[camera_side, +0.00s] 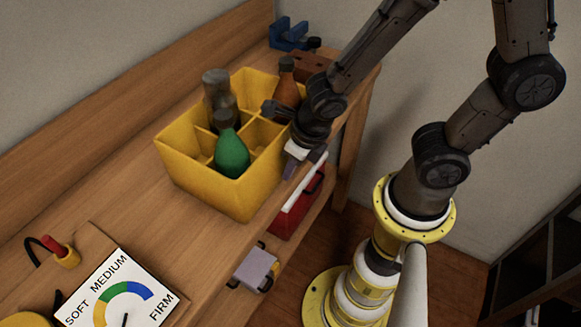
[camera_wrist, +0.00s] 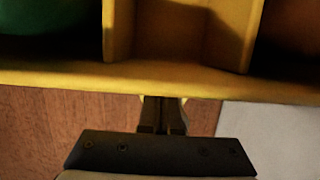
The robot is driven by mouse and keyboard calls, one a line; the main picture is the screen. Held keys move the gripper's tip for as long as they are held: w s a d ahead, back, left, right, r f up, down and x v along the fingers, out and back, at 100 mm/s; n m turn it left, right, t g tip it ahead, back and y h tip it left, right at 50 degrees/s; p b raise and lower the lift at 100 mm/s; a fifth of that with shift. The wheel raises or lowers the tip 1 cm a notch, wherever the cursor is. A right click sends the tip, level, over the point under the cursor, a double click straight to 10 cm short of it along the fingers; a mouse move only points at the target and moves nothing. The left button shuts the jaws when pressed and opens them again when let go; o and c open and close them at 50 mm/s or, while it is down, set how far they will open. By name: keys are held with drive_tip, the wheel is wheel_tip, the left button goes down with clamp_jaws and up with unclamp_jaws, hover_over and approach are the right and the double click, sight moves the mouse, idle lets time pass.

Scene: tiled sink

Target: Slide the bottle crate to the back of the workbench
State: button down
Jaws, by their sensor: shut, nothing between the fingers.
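The yellow bottle crate (camera_side: 208,188) stands upright on the wooden workbench (camera_side: 120,205), with bare bench between it and the raised back board (camera_side: 120,105). It holds a green bottle (camera_side: 231,155), a grey bottle (camera_side: 217,88) and a brown bottle (camera_side: 287,88) in separate compartments. My gripper (camera_side: 289,168) is at the crate's front side, on the bench-edge side, pointing down. In the wrist view, my gripper (camera_wrist: 162,116) is shut and empty just outside the crate's yellow wall (camera_wrist: 160,80). I cannot tell whether the fingers touch the wall.
A blue clamp-like object (camera_side: 289,34) stands at the far end of the bench. A SOFT/MEDIUM/FIRM dial board (camera_side: 118,290) and a red-and-yellow part (camera_side: 64,252) are at the near end. A red box (camera_side: 297,209) and a grey box (camera_side: 256,268) sit below the bench top.

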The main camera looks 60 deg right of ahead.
drive_tip(key=w, duration=1.9)
drive_tip(key=shift+w+r, duration=0.15)
drive_tip(key=shift+w, duration=0.1)
